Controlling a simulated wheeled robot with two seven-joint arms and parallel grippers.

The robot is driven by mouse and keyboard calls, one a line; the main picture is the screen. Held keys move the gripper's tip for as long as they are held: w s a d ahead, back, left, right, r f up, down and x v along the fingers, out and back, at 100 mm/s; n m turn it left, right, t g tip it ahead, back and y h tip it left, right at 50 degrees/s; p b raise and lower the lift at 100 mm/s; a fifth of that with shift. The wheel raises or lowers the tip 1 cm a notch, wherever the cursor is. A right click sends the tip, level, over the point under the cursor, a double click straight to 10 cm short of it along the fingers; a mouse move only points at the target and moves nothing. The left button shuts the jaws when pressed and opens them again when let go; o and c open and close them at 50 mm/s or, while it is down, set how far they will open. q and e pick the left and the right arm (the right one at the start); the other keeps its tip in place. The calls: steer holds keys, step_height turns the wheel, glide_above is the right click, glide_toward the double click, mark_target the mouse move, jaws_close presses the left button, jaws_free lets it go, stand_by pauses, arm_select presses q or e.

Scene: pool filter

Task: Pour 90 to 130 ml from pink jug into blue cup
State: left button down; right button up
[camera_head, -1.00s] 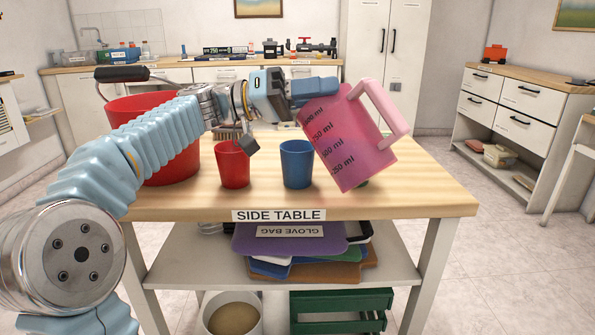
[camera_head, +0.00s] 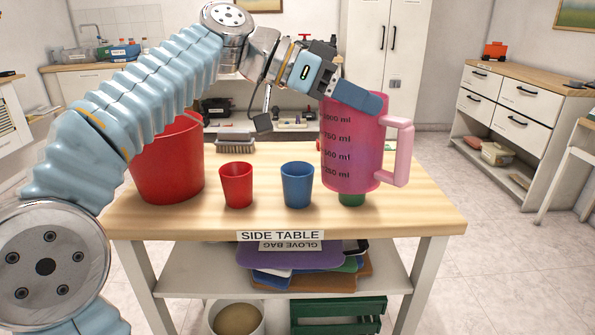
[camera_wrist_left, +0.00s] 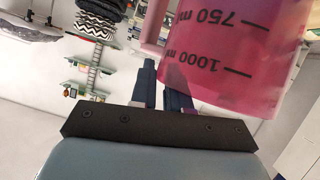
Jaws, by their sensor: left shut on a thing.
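The pink jug (camera_head: 350,160) is translucent, with black ml marks and a handle on its right side. It is nearly upright, to the right of the blue cup (camera_head: 297,186), with its base apparently above the table. My left gripper (camera_head: 356,97) is shut on the jug near its rim. The left wrist view shows the jug (camera_wrist_left: 235,40) beside the fingers (camera_wrist_left: 166,88). The blue cup stands upright on the side table (camera_head: 265,219). The liquid level in jug and cup cannot be made out. My right gripper is not in view.
A red cup (camera_head: 236,186) stands left of the blue cup, with a large red bucket (camera_head: 168,165) further left. A green cup (camera_head: 352,199) shows partly below the jug. A brush (camera_head: 235,142) lies behind. The table's right end is clear.

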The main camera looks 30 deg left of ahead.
arm_select(q)
steer(key=shift+s+d+f, duration=0.15)
steer(key=shift+d+f, duration=0.15)
steer(key=shift+f, duration=0.25)
steer(key=s+d+r+p, duration=0.1)
steer(key=d+r+p, duration=0.1)
steer(key=d+r, duration=0.2)
steer(key=shift+s+d, duration=0.3)
steer(key=shift+d, duration=0.55)
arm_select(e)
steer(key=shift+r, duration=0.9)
